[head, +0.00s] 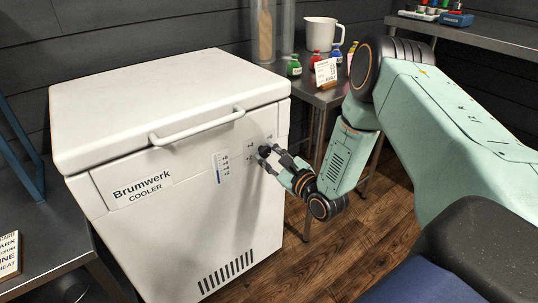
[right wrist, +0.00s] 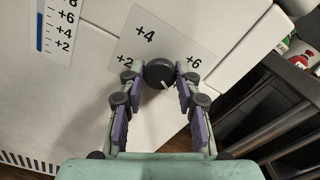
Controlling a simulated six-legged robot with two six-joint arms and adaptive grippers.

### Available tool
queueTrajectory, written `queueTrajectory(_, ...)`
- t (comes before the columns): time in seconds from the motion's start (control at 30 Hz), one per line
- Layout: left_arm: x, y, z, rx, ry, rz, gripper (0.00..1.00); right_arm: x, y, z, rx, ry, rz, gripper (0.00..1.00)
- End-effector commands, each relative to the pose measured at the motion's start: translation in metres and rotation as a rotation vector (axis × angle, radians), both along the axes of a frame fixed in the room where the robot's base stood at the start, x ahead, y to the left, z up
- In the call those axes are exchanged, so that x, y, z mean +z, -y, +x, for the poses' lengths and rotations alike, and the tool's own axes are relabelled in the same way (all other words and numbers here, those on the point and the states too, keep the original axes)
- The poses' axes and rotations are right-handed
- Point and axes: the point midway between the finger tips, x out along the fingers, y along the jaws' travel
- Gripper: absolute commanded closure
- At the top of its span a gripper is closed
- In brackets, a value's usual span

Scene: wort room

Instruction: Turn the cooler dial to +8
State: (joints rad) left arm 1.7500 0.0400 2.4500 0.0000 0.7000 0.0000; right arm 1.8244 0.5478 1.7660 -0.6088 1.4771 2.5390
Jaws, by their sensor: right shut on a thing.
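The white Brumwerk cooler (head: 180,220) stands in the middle left of the head view with its lid closed. Its dark round dial (right wrist: 159,72) sits on a pale scale plate (right wrist: 165,35) marked +2, +4 and +6 in the right wrist view. A short white pointer on the dial points down and slightly right there, away from those three marks. No +8 mark shows on the plate in this view. My right gripper (head: 268,158) is shut on the dial, one finger on each side. My left gripper is not in view.
A thermometer strip (head: 221,167) with a blue column is beside the dial, left of it. The lid handle (head: 198,127) juts out above. A side table behind holds small bottles (head: 294,65), a card (head: 327,72) and a white jug (head: 321,34). Wooden floor lies open at right.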

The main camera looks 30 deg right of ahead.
Motion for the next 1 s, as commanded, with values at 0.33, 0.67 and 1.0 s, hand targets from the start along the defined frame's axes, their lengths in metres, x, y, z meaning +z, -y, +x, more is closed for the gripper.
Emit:
queueTrajectory(0.33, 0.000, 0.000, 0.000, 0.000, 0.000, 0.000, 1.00, 0.000, 0.000, 0.000, 0.000, -0.001, 0.000, 0.44)
queueTrajectory(0.67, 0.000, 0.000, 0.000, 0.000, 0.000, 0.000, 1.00, 0.000, 0.001, -0.003, -0.001, 0.000, 0.000, 0.44)
queueTrajectory(1.0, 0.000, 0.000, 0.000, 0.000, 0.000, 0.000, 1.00, -0.001, 0.007, -0.060, -0.007, -0.002, 0.005, 0.44)
